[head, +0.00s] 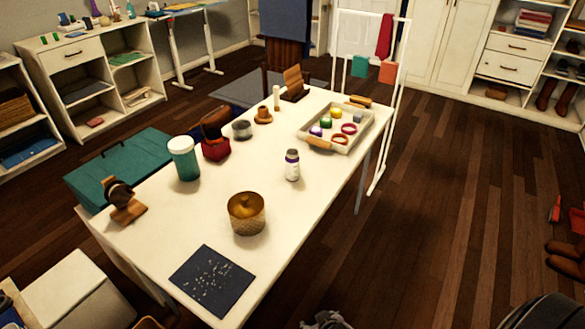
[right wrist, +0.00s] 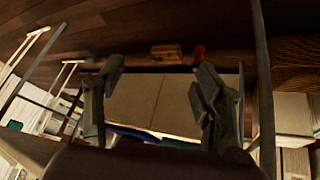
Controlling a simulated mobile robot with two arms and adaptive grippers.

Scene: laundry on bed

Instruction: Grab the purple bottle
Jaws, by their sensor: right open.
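A small white bottle with a purple band and a dark cap, the purple bottle (head: 292,165), stands upright near the middle of the white table (head: 200,225) in the head view. No gripper touches it. My right gripper (right wrist: 155,78) is open and empty in the right wrist view, its two fingers spread wide apart. The bottle cannot be made out in that view. My left gripper is in neither view.
Around the bottle stand a gold pot (head: 246,214), a teal jar with white lid (head: 184,158) and a tray (head: 308,128) of colourful small items. A dark speckled sheet (head: 212,281) lies at the near end. Table space right beside the bottle is clear.

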